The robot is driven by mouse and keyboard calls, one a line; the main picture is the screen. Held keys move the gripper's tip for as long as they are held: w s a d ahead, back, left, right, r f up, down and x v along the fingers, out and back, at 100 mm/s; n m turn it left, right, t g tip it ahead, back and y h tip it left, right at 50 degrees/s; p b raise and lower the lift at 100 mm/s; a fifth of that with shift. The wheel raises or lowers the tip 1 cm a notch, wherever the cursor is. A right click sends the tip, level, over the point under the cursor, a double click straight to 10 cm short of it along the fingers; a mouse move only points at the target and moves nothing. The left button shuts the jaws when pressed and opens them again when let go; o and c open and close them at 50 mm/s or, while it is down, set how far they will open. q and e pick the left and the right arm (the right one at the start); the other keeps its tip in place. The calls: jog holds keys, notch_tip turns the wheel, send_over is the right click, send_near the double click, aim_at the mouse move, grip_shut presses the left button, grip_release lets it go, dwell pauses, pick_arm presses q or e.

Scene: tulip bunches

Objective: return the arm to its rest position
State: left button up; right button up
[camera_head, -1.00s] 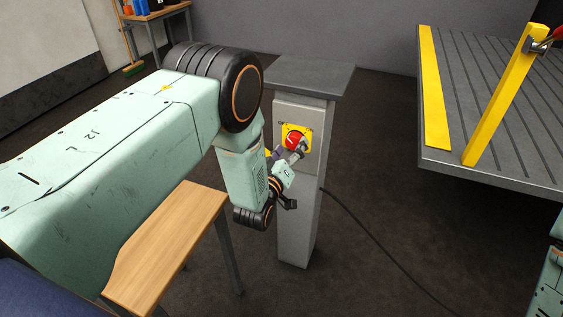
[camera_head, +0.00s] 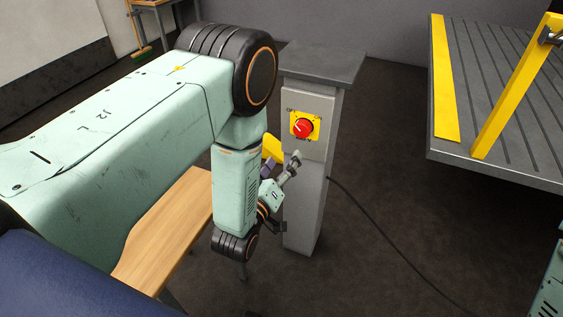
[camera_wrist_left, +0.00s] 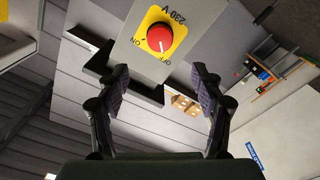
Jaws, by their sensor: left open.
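My left arm comes in from the left, and its gripper (camera_head: 281,164) is open and empty, low beside the grey pedestal (camera_head: 305,205). A red rotary knob (camera_head: 303,128) on a yellow plate (camera_head: 294,117) faces out from the pedestal's upper part, above the gripper and apart from it. In the left wrist view the open fingers (camera_wrist_left: 150,82) stand wide apart, with the knob (camera_wrist_left: 160,37) beyond them. The plate is lettered ON, OFF and 230 V; the knob's white mark seems to point to OFF. My right gripper is out of view.
A wooden-topped bench (camera_head: 165,232) stands under my left arm. A grooved grey table (camera_head: 500,85) with a yellow post (camera_head: 515,85) is at the right. A black cable (camera_head: 385,235) runs over the floor from the pedestal. The floor between is otherwise clear.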

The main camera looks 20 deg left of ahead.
pick_arm(q)
jog(key=shift+f, duration=0.1)
jog(key=s+a+f+m+g, duration=0.2)
jog(key=s+f+m+g, duration=0.3)
jog(key=s+f+g, duration=0.75)
jog(key=s+g, duration=0.2)
jog(key=s, duration=0.9)
jog(key=s+a+f+m+g, duration=0.1)
jog(key=s+f+g, duration=0.1)
jog(key=s, duration=1)
jog(key=shift+f+g+y, duration=0.25)
jog(key=shift+g+y, duration=0.05)
jog(key=shift+g, duration=0.45)
